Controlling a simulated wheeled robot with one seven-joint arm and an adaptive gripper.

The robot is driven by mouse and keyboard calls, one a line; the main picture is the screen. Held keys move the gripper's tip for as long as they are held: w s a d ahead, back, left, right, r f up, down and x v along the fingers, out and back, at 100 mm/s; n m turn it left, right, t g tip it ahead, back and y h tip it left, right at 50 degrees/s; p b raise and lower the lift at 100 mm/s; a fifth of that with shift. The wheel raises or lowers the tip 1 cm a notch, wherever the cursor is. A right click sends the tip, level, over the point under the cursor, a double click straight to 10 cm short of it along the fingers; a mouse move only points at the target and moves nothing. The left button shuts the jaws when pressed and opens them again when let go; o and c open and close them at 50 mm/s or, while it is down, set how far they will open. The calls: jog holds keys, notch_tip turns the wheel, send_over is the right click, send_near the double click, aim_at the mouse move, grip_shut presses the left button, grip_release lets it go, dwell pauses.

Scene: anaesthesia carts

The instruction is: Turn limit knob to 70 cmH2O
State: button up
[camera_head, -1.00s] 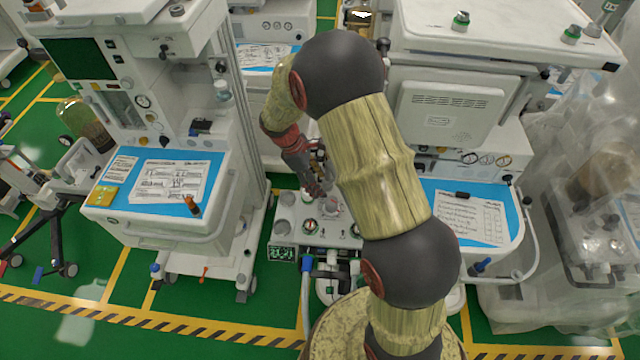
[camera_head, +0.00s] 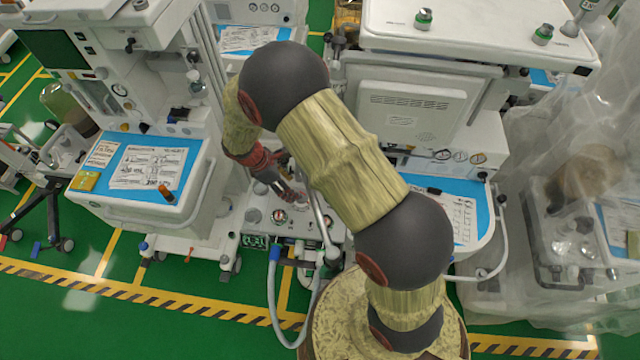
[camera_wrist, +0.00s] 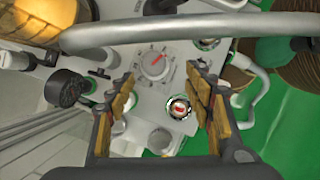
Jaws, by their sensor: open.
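A round grey knob (camera_wrist: 155,64) with a red pointer sits on a pale scale plate in the wrist view. The pointer slants up and right; the scale numbers are too small to read. I take it for the limit knob. My gripper (camera_wrist: 163,88) is open, its two tan-padded fingers apart and empty. The knob shows beyond and between the fingertips, with no clear contact. In the head view my gripper (camera_head: 290,192) is over the small grey machine (camera_head: 318,238) that carries the panel; the knob cannot be made out there.
A round gauge (camera_wrist: 179,107) lies below the knob, and a black knob (camera_wrist: 66,88) stands to the left. A grey tube (camera_wrist: 200,27) crosses above the panel in the wrist view. Carts with blue tops (camera_head: 150,160) flank the machine.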

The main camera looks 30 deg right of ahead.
aim_at(300, 192)
jog(key=x, duration=0.5)
jog(key=w+x, duration=0.1)
jog(key=x, duration=0.2)
jog(key=shift+w+d+f, duration=0.1)
jog(key=shift+d+f, duration=0.05)
jog(key=shift+d, duration=0.05)
jog(key=shift+c, duration=0.6)
jog(key=c, duration=1)
